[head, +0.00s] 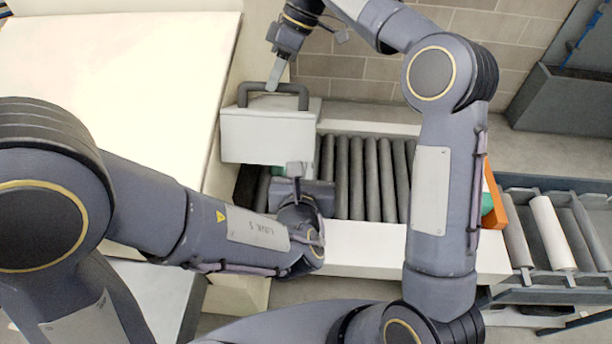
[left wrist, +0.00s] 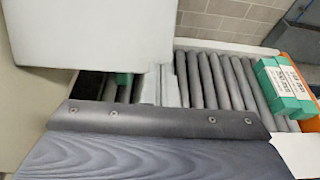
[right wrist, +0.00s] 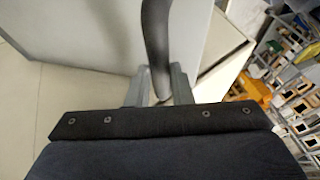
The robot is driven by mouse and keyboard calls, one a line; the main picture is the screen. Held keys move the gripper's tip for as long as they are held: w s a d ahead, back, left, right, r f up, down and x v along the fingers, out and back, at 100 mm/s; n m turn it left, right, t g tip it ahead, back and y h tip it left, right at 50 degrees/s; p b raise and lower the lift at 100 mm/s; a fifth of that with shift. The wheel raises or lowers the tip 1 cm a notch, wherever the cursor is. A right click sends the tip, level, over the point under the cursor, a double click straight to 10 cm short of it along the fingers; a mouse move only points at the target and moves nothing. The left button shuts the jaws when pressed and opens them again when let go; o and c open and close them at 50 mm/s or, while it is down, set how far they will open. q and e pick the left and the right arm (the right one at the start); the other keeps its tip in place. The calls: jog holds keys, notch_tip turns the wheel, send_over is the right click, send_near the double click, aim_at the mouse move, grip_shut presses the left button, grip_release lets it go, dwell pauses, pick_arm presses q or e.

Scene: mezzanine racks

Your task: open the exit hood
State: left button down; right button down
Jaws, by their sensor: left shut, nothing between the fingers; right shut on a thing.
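The exit hood (head: 265,138) is a white box-like cover at the left end of the roller conveyor, with a dark bar handle (head: 290,88) on top. My right gripper (head: 275,76) is shut on the handle, and the bar also shows between its fingers in the right wrist view (right wrist: 156,40). My left gripper (head: 295,172) is shut and empty, just below the hood's front edge in the head view. In the left wrist view the hood (left wrist: 95,35) fills the upper left, with dark space and a green thing (left wrist: 123,78) showing below its edge. How far it is raised is unclear.
Dark rollers (head: 360,175) run right from the hood, between white side rails. A green labelled box (left wrist: 285,88) lies at their right end by an orange end piece (head: 494,196). A second roller section (head: 555,235) continues right. A large pale panel (head: 110,85) stands left.

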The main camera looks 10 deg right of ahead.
jog(key=c, duration=1.7)
grip_release()
jog(key=shift+w+d+f, duration=0.3)
jog(key=shift+w+f, duration=0.05)
jog(key=shift+f, duration=0.15)
jog(key=o, duration=0.4)
jog(key=shift+w, duration=0.2)
jog(key=shift+a, duration=0.1)
jog(key=shift+s+r, duration=0.1)
jog(key=shift+r, duration=0.1)
